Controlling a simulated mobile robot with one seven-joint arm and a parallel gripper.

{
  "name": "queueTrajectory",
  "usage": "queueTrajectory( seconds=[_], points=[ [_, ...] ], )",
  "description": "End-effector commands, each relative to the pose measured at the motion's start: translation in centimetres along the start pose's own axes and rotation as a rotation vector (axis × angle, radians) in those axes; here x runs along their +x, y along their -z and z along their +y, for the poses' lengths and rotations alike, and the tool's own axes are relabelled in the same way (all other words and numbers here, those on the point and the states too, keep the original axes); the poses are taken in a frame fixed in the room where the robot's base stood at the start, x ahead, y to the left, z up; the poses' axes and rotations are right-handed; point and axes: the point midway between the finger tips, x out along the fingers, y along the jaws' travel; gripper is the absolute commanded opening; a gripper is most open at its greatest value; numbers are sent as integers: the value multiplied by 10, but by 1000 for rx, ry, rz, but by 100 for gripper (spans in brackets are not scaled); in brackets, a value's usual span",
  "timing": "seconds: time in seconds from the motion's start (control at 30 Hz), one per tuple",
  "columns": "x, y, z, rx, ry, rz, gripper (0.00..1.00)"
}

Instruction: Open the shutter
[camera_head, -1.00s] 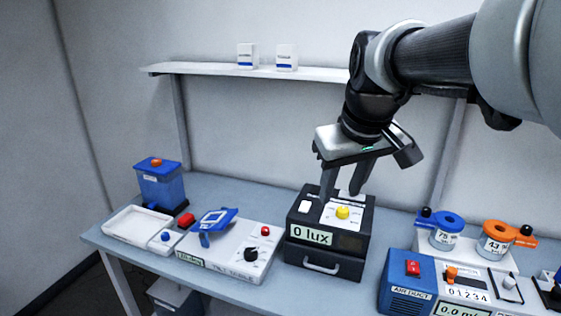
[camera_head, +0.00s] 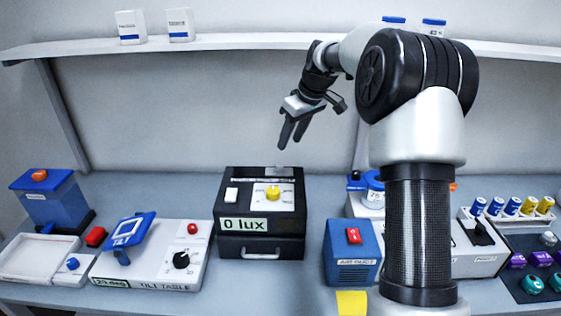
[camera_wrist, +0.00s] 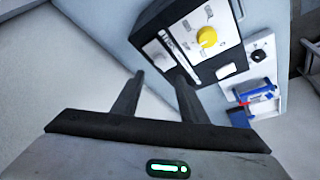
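The black light-meter box (camera_head: 232,187) stands in the middle of the bench, its display reading "0 lux". Its top panel has a yellow knob (camera_head: 273,193), a white switch (camera_head: 232,195) and a slotted strip (camera_head: 262,174) along the back edge. I cannot tell for sure which part is the shutter. My gripper (camera_head: 291,143) is open and empty, in the air above the back of the box and touching nothing. In the wrist view my gripper (camera_wrist: 160,78) has its fingers apart, with the yellow knob (camera_wrist: 207,37) beyond them.
A tilt table (camera_head: 155,264) with a blue tilted plate and a white tray (camera_head: 35,258) stand to the left. A blue air-duct unit (camera_head: 352,250) stands close on the right, with coloured vials (camera_head: 512,206) farther right. A shelf (camera_head: 225,42) runs along the wall above.

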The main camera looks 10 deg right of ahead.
Motion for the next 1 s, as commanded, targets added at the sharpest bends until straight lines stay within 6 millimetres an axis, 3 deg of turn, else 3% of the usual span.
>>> queueTrajectory(
  seconds=[0.3,0.5,0.7,0.97,1.0],
  points=[
    [70,0,-1,0,2,-3,39],
    [99,0,0,0,0,-1,39],
    [111,0,0,0,-1,0,39],
    [112,0,0,0,-2,0,39],
    [112,0,0,0,-2,0,33]
  ],
)
